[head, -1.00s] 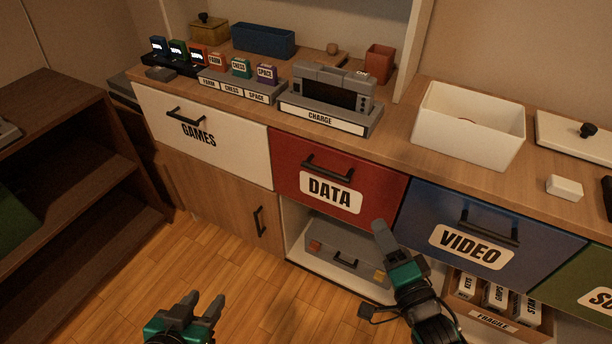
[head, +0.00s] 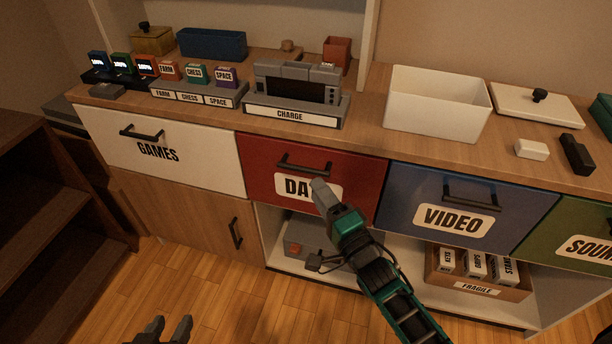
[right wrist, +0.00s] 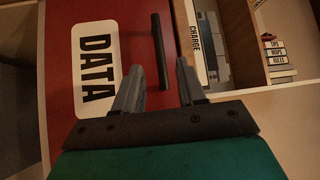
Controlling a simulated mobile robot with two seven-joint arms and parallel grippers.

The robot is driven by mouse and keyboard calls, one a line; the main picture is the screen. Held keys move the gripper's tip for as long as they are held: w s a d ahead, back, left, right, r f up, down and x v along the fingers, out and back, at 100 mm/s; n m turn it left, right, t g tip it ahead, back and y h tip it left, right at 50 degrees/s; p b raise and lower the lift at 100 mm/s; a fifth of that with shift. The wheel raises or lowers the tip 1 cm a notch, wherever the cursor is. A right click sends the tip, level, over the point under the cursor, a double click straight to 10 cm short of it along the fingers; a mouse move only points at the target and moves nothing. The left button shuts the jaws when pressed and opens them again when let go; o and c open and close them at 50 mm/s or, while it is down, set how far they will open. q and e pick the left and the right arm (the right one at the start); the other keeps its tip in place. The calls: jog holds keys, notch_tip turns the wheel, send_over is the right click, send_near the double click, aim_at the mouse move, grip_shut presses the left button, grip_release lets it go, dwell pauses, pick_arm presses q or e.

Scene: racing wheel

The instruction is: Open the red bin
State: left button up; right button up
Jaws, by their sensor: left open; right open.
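The red bin (head: 259,172) is a closed drawer front labelled DATA, between the white GAMES drawer and the blue VIDEO drawer. Its dark bar handle (head: 304,169) runs along its upper part. My right gripper (head: 320,187) is in front of the red bin, below the handle, and covers part of the label. In the right wrist view the open fingers (right wrist: 160,82) point at the red front, with the handle (right wrist: 161,54) just ahead between the fingertips, apparently not gripped. My left gripper (head: 168,324) is open and empty at the bottom edge, low over the floor.
The white GAMES drawer (head: 200,150) and blue VIDEO drawer (head: 405,190) flank the red bin. The countertop above holds the CHARGE dock (head: 290,117) and an open white box (head: 435,118). An open shelf below holds a grey case (head: 300,236) and a FRAGILE box (head: 480,289).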

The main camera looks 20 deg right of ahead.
aim_at(306, 175)
jog(key=b+x, duration=0.1)
jog(key=x, duration=0.5)
jog(key=shift+w, duration=0.2)
grip_shut()
dwell(0.4)
